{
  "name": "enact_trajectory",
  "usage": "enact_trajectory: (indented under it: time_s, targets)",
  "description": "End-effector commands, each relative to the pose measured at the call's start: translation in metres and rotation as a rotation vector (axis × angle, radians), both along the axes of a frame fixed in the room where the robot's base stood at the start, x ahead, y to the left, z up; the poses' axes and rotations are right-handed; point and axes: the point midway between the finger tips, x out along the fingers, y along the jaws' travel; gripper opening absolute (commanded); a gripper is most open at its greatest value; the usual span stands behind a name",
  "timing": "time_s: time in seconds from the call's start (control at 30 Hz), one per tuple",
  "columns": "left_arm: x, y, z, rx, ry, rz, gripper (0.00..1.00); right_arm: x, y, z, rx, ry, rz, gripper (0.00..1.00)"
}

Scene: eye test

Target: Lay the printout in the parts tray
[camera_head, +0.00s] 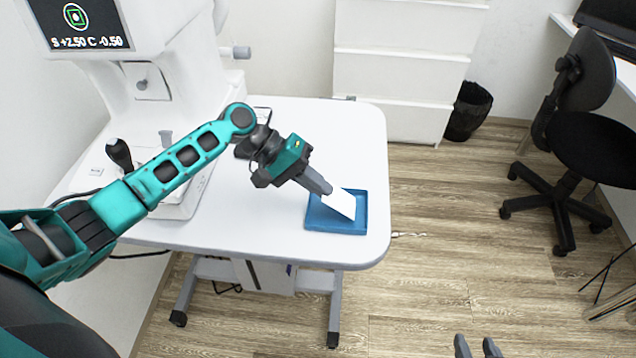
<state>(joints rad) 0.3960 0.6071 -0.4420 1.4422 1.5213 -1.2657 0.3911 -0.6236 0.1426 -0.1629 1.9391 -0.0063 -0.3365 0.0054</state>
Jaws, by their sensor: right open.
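The printout (341,205) is a small white sheet at the tip of my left gripper (326,189). My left gripper's fingers look closed together on the sheet's upper left edge. The sheet is over the blue parts tray (336,226), which lies near the right front of the white table. I cannot tell whether the sheet's lower edge touches the tray floor. The finger covers part of the sheet and the tray's left side. My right gripper (478,347) shows only its two fingertips at the bottom edge, apart and empty, over the floor.
A white eye-test instrument (150,80) with a screen stands on the left of the white table (250,225). White drawers (397,70), a black bin (467,110) and a black office chair (590,145) are behind and right.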

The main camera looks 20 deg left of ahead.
Motion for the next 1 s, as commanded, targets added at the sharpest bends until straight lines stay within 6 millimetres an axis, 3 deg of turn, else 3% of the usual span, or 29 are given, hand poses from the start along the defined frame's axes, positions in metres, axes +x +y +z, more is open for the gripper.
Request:
enact_trajectory:
  time_s: [0.1, 0.4, 0.77, 1.0]
  targets:
    - [0.0, 0.0, 0.001, 0.0, 0.0, 0.0, 0.01, 0.001, 0.0, 0.001, 0.0, -0.002, 0.0, 0.43]
    - [0.0, 0.0, 0.001, 0.0, 0.0, 0.0, 0.3, 0.001, 0.0, 0.001, 0.0, -0.002, 0.0, 0.43]
    - [-0.001, 0.006, 0.005, 0.001, -0.001, 0.001, 0.3, 0.001, 0.0, 0.002, 0.001, -0.003, 0.0, 0.43]
    - [-0.006, 0.042, 0.035, 0.005, -0.002, 0.003, 0.3, 0.0, 0.0, 0.005, 0.0, -0.002, 0.0, 0.43]
